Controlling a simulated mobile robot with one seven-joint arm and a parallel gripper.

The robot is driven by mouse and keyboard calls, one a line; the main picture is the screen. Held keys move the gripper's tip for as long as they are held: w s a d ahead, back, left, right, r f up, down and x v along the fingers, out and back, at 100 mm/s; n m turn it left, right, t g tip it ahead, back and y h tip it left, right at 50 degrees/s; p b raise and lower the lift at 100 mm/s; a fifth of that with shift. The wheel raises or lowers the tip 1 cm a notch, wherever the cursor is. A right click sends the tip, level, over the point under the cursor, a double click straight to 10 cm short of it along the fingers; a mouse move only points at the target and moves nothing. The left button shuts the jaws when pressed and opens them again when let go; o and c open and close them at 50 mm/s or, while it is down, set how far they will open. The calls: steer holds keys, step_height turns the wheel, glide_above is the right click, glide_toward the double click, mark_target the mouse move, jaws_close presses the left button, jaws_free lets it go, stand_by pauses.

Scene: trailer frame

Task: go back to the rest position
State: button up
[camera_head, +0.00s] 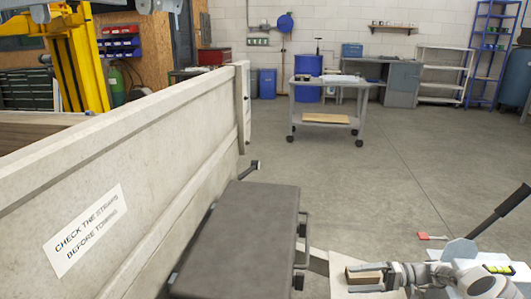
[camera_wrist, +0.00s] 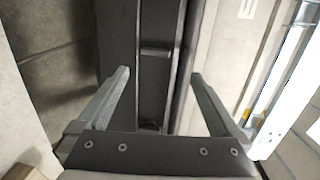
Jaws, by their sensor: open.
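My gripper (camera_head: 365,277) is at the bottom right of the head view, pointing left toward the trailer. In the wrist view my gripper (camera_wrist: 163,73) has its two fingers wide apart with nothing held between them. A dark grey box-like part (camera_head: 245,235) with a handle bar (camera_head: 305,240) stands beside the trailer wall (camera_head: 140,150). In the wrist view a dark part (camera_wrist: 155,85) shows beyond and between the fingers; I cannot tell whether they touch it.
A small wooden block (camera_wrist: 25,172) shows at the wrist view's lower left. A red item (camera_head: 432,236) lies on the floor at right. A grey cart (camera_head: 328,80) stands further back. The concrete floor (camera_head: 350,185) between is clear.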

steer(key=s+a+r+n+g+h, duration=0.1)
steer(key=s+a+r+h, duration=0.1)
steer(key=a+r+h, duration=0.35)
steer(key=s+a+r+g+h, duration=0.1)
steer(key=s+a+r+h, duration=0.15)
steer(key=r, duration=0.55)
steer(key=s+a+r+n+g+h, duration=0.1)
steer(key=s+a+r+h, duration=0.2)
steer(key=r, duration=0.4)
steer(key=s+a+r+t+h, duration=0.2)
steer(key=s+r+t+h, duration=0.15)
steer(key=s+r, duration=0.45)
steer(key=s+a+r+t+h, duration=0.2)
steer(key=s+a+r+t, duration=0.15)
steer(key=s, duration=0.85)
step_height(320, 180, up, 27)
steer(key=d+p, duration=0.1)
steer(key=p, duration=2.6)
steer(key=shift+f+m, duration=0.15)
steer(key=shift+m, duration=0.25)
steer(key=shift+s+d, duration=0.15)
